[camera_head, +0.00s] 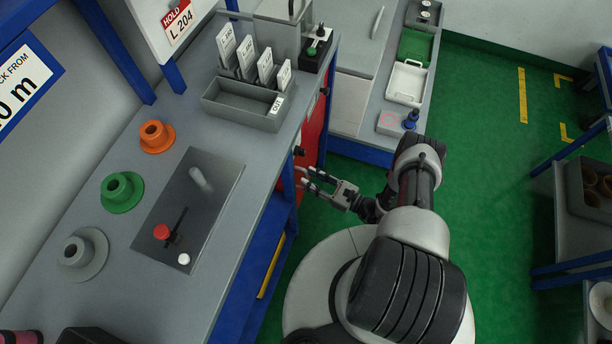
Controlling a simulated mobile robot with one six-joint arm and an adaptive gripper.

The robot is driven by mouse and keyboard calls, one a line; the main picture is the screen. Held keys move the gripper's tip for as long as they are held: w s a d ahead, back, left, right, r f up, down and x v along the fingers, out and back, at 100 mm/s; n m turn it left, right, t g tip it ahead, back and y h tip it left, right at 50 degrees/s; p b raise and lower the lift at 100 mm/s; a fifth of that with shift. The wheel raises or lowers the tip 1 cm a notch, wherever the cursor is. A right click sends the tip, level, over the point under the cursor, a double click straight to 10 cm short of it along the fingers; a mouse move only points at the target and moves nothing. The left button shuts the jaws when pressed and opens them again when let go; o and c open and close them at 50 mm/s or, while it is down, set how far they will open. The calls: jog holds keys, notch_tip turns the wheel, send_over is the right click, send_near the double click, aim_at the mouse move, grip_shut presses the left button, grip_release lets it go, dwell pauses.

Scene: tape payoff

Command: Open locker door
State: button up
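The red locker door (313,128) is under the grey workbench, facing right, and is seen at a steep angle. A small dark knob (299,151) shows at its near edge. My gripper (306,178) is beside the bench's right edge, close to the near end of the door. Its two fingers are apart, with nothing visible between them. I cannot tell whether a fingertip touches the door or the knob. The bench top hides most of the door, and I cannot tell whether it is shut or ajar.
The workbench (120,235) carries orange, green and grey flanged spools, a dark plate with a red-knobbed lever, and a card box (240,103). A blue bench post (288,180) stands near my gripper. A second bench (362,148) stands beyond. Green floor (490,150) is clear at right.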

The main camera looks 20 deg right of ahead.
jog(key=shift+x, duration=1.35)
jog(key=shift+c, duration=0.3)
grip_shut()
